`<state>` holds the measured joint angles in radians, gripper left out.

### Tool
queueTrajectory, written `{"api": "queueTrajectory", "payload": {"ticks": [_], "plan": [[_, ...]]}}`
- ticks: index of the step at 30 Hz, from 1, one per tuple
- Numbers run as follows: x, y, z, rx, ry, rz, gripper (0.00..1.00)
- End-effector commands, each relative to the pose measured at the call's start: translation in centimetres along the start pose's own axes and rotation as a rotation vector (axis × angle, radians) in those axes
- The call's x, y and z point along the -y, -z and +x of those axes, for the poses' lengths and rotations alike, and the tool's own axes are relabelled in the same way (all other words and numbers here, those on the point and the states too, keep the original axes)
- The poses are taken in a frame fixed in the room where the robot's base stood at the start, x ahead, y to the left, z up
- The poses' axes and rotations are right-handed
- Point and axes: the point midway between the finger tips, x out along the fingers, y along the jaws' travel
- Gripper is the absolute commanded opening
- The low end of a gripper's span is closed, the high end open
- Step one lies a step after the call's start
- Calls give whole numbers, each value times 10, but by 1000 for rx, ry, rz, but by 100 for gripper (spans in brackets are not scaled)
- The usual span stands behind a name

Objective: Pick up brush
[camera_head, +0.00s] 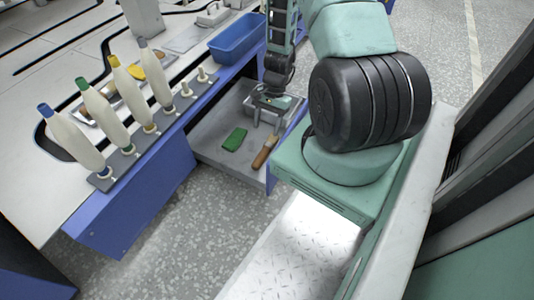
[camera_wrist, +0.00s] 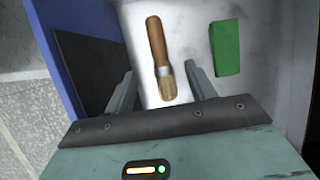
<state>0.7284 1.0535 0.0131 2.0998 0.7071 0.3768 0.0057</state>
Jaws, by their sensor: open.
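The brush (camera_head: 265,151) lies in the grey tray-like compartment below the bench edge. It has a brown wooden handle, and in the wrist view the brush (camera_wrist: 157,45) also shows a metal ferrule and pale bristles. My gripper (camera_head: 264,119) is above the compartment, close to the brush. In the wrist view my gripper (camera_wrist: 163,75) is open and empty, with the bristle end showing between the two fingers and the handle pointing away. The height gap between fingers and brush is hard to tell.
A green block (camera_head: 234,139) lies left of the brush; it shows right of it in the wrist view (camera_wrist: 226,47). A blue bin (camera_head: 237,36) stands on the bench behind. A row of several bobbins (camera_head: 97,108) stands on a rack along the bench edge.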

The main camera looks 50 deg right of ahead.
Motion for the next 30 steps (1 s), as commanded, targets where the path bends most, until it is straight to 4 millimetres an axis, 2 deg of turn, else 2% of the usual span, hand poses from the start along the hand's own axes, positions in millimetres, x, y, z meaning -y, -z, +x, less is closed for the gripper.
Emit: {"api": "queueTrajectory", "payload": {"ticks": [1, 7, 10, 19, 30], "plan": [[0, 2, 18, 2, -1, 0, 55], [0, 1, 54, 1, -1, -2, 55], [0, 0, 64, 2, 0, -2, 55], [-1, -1, 77, 0, 0, -2, 55], [-5, -6, 119, 1, 0, -2, 55]]}}
